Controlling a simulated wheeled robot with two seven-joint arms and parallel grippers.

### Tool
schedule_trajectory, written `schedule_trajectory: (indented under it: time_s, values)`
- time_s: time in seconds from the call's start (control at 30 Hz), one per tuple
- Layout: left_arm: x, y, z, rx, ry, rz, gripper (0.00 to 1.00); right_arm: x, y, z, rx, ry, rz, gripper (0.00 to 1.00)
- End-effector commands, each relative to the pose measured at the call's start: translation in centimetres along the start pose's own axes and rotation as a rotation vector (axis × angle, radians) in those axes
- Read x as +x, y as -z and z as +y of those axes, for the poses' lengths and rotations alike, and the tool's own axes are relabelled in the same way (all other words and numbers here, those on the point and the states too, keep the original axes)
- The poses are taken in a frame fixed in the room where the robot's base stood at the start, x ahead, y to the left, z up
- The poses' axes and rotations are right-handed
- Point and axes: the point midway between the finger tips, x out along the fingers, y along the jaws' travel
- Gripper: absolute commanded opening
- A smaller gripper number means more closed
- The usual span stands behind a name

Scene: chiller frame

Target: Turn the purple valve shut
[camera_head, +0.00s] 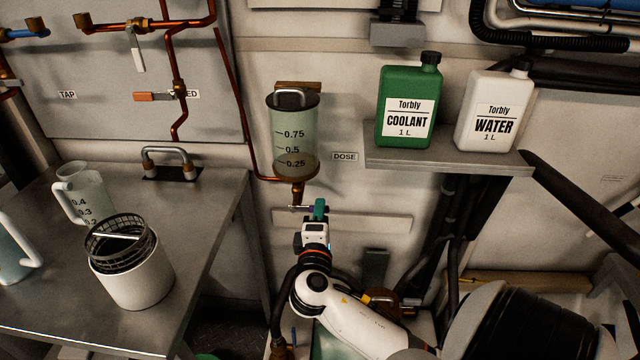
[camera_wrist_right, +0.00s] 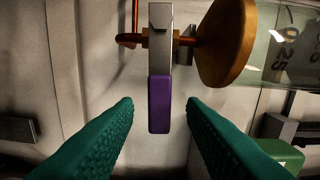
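The purple valve handle (camera_wrist_right: 160,104) shows in the right wrist view, on a metal lever beside a brass fitting on a copper pipe. It points down in that view, between the two green fingers of my right gripper (camera_wrist_right: 160,108). There are gaps on both sides, so the gripper is open and not closed on the handle. In the head view my right gripper (camera_head: 319,210) is just below the clear dosing vessel (camera_head: 295,135), by its brass outlet (camera_head: 298,193). The handle there is small and largely hidden by the fingers. My left gripper is not in view.
A shelf (camera_head: 450,160) right of the vessel holds a green coolant jug (camera_head: 408,85) and a white water jug (camera_head: 497,85). A steel table (camera_head: 195,215) at left carries jugs and a white container (camera_head: 133,278) with a mesh basket. A copper pipe (camera_head: 240,110) runs to the outlet.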

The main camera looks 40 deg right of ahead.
Motion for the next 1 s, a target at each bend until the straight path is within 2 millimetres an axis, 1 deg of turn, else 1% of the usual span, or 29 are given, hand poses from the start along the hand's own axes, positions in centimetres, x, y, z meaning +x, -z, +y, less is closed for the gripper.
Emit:
schedule_trajectory:
  time_s: [0.07, 0.17, 0.27, 0.4, 0.5, 0.6, 0.7, 0.8, 1.0]
  values:
    - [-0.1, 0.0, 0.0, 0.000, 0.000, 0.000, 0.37, -0.5, 0.0, 0.1, 0.001, -0.002, -0.001, 0.37]
    - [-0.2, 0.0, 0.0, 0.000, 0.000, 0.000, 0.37, -1.8, -0.1, 0.1, 0.001, -0.004, -0.002, 0.37]
    - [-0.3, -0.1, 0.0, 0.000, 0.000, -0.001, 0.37, -3.8, 0.0, 0.1, 0.001, -0.005, -0.002, 0.37]
    - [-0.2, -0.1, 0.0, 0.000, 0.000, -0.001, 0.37, -6.9, 0.0, 0.2, 0.002, -0.007, -0.002, 0.37]
    - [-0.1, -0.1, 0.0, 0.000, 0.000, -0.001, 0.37, -8.9, 0.0, 0.2, 0.001, -0.005, -0.001, 0.37]
    - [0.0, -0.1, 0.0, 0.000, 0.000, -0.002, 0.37, -10.4, 0.0, 0.2, 0.001, -0.005, -0.001, 0.37]
    - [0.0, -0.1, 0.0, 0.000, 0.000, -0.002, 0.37, -11.4, 0.0, 0.1, 0.000, -0.004, -0.001, 0.37]
    - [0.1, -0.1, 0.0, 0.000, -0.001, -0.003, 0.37, -11.9, 0.0, 0.1, 0.000, -0.002, -0.001, 0.37]
    - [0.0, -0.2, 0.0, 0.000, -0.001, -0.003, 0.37, -12.0, 0.0, 0.0, 0.000, -0.001, -0.001, 0.37]
